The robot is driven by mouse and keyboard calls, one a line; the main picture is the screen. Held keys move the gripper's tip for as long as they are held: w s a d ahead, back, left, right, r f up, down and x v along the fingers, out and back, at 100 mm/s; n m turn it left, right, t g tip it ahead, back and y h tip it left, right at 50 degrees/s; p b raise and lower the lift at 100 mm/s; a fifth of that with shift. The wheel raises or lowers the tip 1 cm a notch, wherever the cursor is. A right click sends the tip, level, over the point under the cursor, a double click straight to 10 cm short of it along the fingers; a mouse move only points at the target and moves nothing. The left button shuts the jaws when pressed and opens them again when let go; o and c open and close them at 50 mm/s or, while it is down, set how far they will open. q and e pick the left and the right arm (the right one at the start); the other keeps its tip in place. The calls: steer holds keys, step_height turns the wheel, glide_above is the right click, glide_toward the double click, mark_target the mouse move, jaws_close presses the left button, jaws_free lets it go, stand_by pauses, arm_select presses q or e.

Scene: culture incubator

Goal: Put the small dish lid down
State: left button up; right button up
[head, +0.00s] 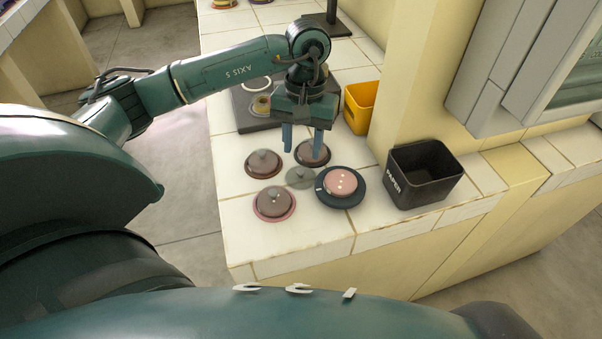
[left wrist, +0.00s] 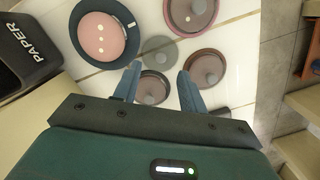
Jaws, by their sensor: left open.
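A small grey, see-through lid (head: 300,178) with a knob lies flat on the tiled counter among the dishes. It shows as a plain grey disc (left wrist: 158,48) in the left wrist view, beyond the fingertips. My left gripper (head: 302,150) points down over the back dish, fingers apart, with nothing held. In the left wrist view, the gripper (left wrist: 160,72) has a brown lidded dish (left wrist: 155,88) showing between and below its fingers. Whether the fingers touch that dish, I cannot tell. My right gripper is not in view.
Two more lidded dishes (head: 263,163) (head: 274,205) stand left of the grey lid. A pink dish (head: 340,182) sits on a dark round base (head: 357,199) at right. A black paper bin (head: 424,176) and a yellow bin (head: 361,106) stand near the wall. The front left counter is clear.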

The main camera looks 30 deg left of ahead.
mark_target(301, 170)
arm_select(q)
steer(key=shift+s+f+p, duration=0.2)
steer(key=shift+f+p, duration=0.45)
steer(key=shift+f, duration=2.45)
steer(key=shift+c, duration=0.3)
jaws_close()
